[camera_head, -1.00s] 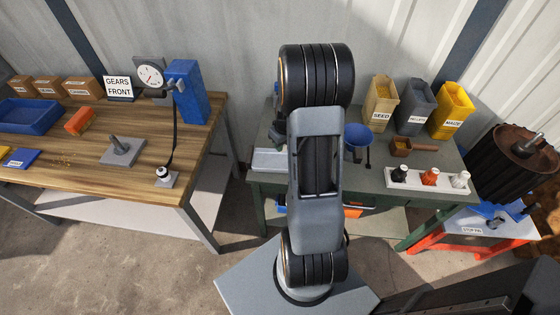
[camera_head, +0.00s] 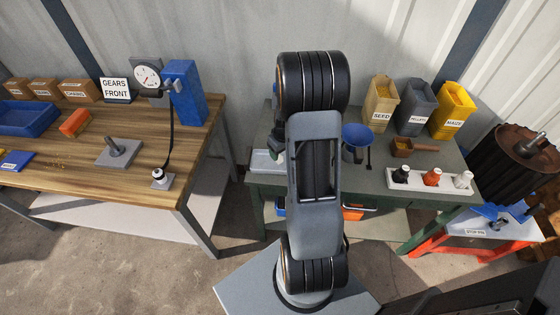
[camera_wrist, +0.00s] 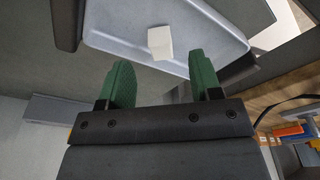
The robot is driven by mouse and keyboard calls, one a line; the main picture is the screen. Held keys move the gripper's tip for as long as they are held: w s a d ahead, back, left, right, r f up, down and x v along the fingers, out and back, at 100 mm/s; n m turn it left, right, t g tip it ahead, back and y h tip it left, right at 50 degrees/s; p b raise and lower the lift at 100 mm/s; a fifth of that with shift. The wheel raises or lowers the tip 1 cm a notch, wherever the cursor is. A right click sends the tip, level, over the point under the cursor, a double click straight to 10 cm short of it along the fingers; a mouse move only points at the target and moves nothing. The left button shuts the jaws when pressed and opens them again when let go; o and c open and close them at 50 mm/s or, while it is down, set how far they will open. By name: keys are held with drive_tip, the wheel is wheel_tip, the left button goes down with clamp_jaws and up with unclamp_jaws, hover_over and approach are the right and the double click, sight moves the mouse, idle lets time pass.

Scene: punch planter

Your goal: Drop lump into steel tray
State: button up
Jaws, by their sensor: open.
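The steel tray (camera_wrist: 112,42) is a shallow pale grey tray with a raised rim. In the head view the tray (camera_head: 262,162) sits at the left end of the green table, partly hidden by my arm. The lump (camera_wrist: 160,42) is a small whitish block, seen within the tray's outline in the wrist view. I cannot tell for sure whether it rests on the tray floor. My gripper (camera_wrist: 162,80) has green fingertips standing wide apart, with nothing between them. The lump is apart from both fingers, just beyond their tips. The gripper is mostly hidden behind my arm in the head view.
The green table (camera_head: 376,178) also bears a blue funnel (camera_head: 357,138), a brown scoop (camera_head: 402,147), a white rack (camera_head: 432,184) of bottles and labelled bins (camera_head: 415,105). A wooden workbench (camera_head: 75,180) stands left across a floor gap.

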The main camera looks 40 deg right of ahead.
wheel_tip(320, 180, up, 14)
drive_tip(key=s, duration=0.2)
drive_tip(key=shift+f+p, duration=0.15)
drive_tip(key=shift+p, duration=0.25)
idle(0.6)
drive_tip(key=s+a+r+t+p, duration=0.1)
drive_tip(key=s+a+r, duration=0.4)
drive_tip(key=a, duration=0.5)
drive_tip(key=s+a+r+p, duration=0.3)
drive_tip(key=s+a+r, duration=0.2)
drive_tip(key=a, duration=0.5)
drive_tip(key=shift+s+a+t, duration=0.15)
drive_tip(key=shift+a+t, duration=0.25)
drive_tip(key=shift+r, duration=0.1)
drive_tip(key=shift+c, duration=0.3)
